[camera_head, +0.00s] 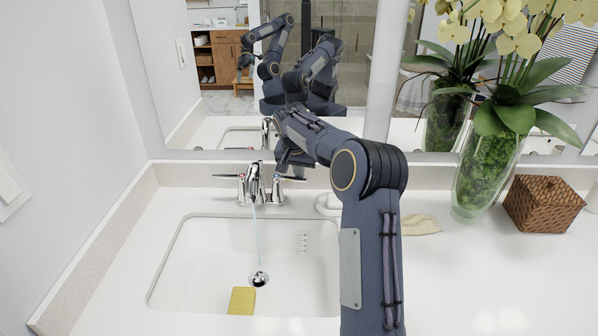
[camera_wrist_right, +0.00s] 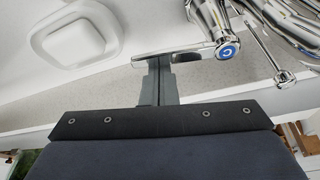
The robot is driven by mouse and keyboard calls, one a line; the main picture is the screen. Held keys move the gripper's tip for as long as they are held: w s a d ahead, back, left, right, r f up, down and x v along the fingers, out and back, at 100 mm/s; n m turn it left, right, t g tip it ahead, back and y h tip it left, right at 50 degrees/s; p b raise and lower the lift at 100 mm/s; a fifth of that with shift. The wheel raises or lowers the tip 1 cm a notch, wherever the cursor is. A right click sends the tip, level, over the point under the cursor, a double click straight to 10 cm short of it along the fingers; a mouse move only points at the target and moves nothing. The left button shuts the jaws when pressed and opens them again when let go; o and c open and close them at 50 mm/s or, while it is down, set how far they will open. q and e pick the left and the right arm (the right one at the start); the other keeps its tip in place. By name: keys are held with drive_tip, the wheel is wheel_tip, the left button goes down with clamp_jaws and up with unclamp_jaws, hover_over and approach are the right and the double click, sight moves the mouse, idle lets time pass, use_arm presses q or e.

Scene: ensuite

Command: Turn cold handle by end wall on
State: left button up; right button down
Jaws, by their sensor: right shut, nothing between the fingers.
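The chrome faucet (camera_head: 255,184) stands behind the sink by the left end wall. A thin stream of water (camera_head: 257,235) falls from its spout toward the drain. The cold handle, with a blue "C" cap (camera_wrist_right: 228,50), is on the faucet's right; its lever points left in the right wrist view. My right gripper (camera_head: 286,168) is at that handle. In the right wrist view its shut, empty fingers (camera_wrist_right: 157,72) are at the lever's outer part; I cannot tell whether they touch. The hot-side handle (camera_head: 228,177) is on the left. My left gripper is not in view.
A white soap dish (camera_wrist_right: 75,32) sits right of the faucet. A yellow sponge (camera_head: 241,300) lies in the sink (camera_head: 190,262). A beige cloth (camera_head: 420,225), an orchid vase (camera_head: 483,175) and a woven box (camera_head: 543,205) stand farther right. A mirror (camera_head: 225,110) is behind.

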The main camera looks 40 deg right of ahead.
drive_tip(key=m, duration=0.1)
drive_tip(key=s+a+m, duration=0.1)
drive_tip(key=shift+a+m+g, duration=0.1)
drive_tip(key=shift+m+g, duration=0.2)
drive_tip(key=shift+g, duration=0.1)
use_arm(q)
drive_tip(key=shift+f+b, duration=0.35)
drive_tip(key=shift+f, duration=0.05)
use_arm(e)
drive_tip(key=shift+s+a, duration=0.2)
drive_tip(key=shift+s, duration=0.05)
drive_tip(key=shift+a, duration=0.1)
drive_tip(key=shift+r, duration=0.1)
